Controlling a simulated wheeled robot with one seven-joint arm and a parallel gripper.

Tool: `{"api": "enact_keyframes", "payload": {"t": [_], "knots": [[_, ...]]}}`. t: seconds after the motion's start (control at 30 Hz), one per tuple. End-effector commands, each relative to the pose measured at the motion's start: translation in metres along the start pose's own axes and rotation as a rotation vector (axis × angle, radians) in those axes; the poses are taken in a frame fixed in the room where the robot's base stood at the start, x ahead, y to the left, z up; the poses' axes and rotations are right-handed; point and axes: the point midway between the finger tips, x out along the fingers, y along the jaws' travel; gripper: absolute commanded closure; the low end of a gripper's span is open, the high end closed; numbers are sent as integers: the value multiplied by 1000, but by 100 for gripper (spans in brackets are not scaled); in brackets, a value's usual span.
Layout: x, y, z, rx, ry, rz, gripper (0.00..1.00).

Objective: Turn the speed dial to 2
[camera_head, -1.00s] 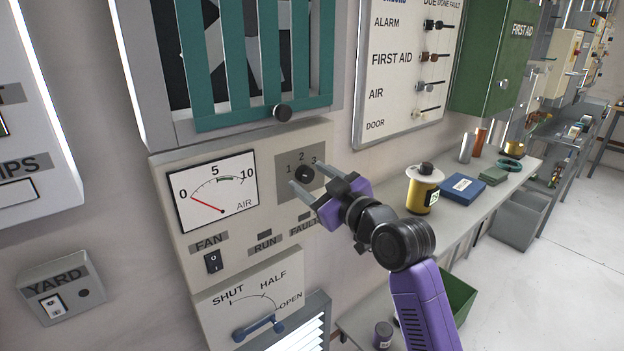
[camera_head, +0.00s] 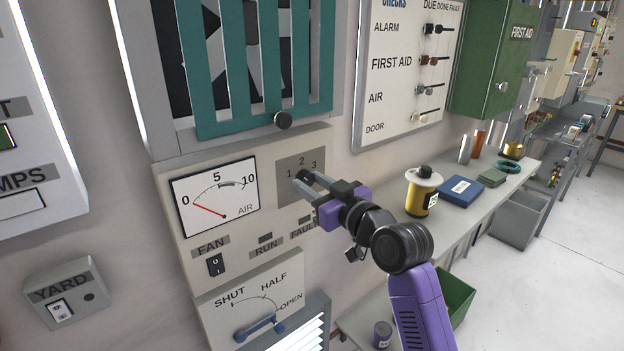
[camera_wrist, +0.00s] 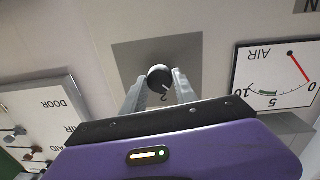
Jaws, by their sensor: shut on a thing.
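The speed dial (camera_wrist: 159,77) is a round black knob with a white mark, on a grey plate (camera_head: 287,200) of the fan panel. The plate carries the numbers 1, 2 and 3. My gripper (camera_head: 304,178) is at the dial, with one finger on each side, shut on it. In the wrist view the picture is upside down. The knob's white mark points down and to the right there, close to the number 2 (camera_wrist: 163,97). In the head view the fingers hide most of the knob.
The air gauge (camera_head: 215,198) is left of the dial, its needle near 0. Below are the fan switch (camera_head: 215,265) and a blue lever (camera_head: 260,328). A teal grille (camera_head: 262,112) is above. A bench with a yellow canister (camera_head: 420,198) stands to the right.

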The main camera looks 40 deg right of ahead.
Motion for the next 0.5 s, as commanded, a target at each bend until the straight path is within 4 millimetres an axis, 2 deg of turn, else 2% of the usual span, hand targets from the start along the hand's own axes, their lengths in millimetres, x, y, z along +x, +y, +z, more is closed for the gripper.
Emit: {"api": "enact_keyframes", "payload": {"t": [0.5], "knots": [[0, 0, -3, 476, -32, -11, 100]]}}
